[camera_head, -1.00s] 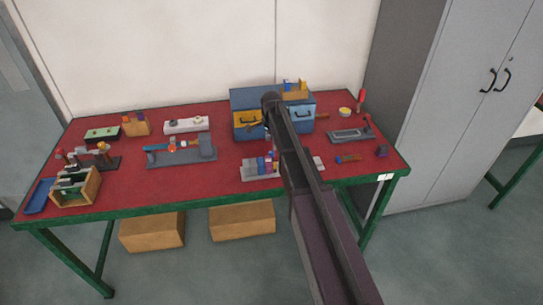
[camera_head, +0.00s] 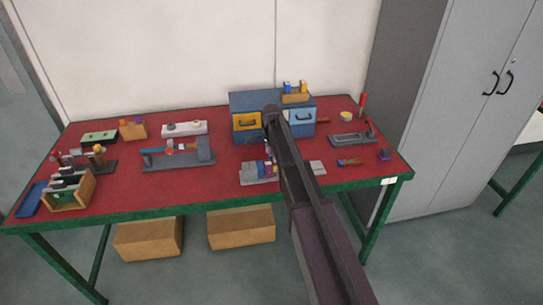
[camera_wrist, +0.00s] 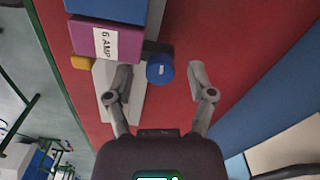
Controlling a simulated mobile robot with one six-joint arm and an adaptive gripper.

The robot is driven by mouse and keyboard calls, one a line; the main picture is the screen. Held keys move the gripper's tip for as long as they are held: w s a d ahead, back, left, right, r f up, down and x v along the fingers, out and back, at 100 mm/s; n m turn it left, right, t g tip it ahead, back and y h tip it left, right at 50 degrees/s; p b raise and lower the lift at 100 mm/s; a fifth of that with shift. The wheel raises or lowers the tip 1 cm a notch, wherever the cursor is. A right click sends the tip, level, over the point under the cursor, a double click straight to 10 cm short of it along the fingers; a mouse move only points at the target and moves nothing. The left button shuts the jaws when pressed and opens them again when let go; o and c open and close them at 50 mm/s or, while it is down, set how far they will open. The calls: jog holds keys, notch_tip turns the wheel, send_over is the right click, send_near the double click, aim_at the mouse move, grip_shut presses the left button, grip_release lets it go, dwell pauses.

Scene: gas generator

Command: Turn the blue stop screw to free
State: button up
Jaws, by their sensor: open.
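The blue stop screw (camera_wrist: 160,69) is a round blue knob with a small white mark on its face. In the wrist view it sits beside a purple block (camera_wrist: 98,40) labelled "6 AMP" on a pale grey base (camera_wrist: 129,103). My gripper (camera_wrist: 160,77) is open, with one finger on each side of the knob and a visible gap to each. I cannot tell how deep the fingers reach. In the head view the fixture (camera_head: 258,171) stands near the front middle of the table, and my arm hides the knob and gripper.
The red table (camera_head: 225,190) carries a blue drawer cabinet (camera_head: 240,101) behind the fixture. A grey device (camera_head: 190,160) lies to the left, and a grey tray (camera_head: 345,139) to the right. A blue block (camera_wrist: 110,9) adjoins the purple one.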

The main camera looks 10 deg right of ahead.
grip_shut()
jog(key=shift+n, duration=0.4)
jog(key=n, duration=0.2)
jog(key=shift+s+n, duration=0.1)
jog(key=shift+n, duration=0.3)
jog(key=n, duration=1.3)
jog(key=shift+s+n, duration=0.1)
jog(key=shift+n, duration=0.2)
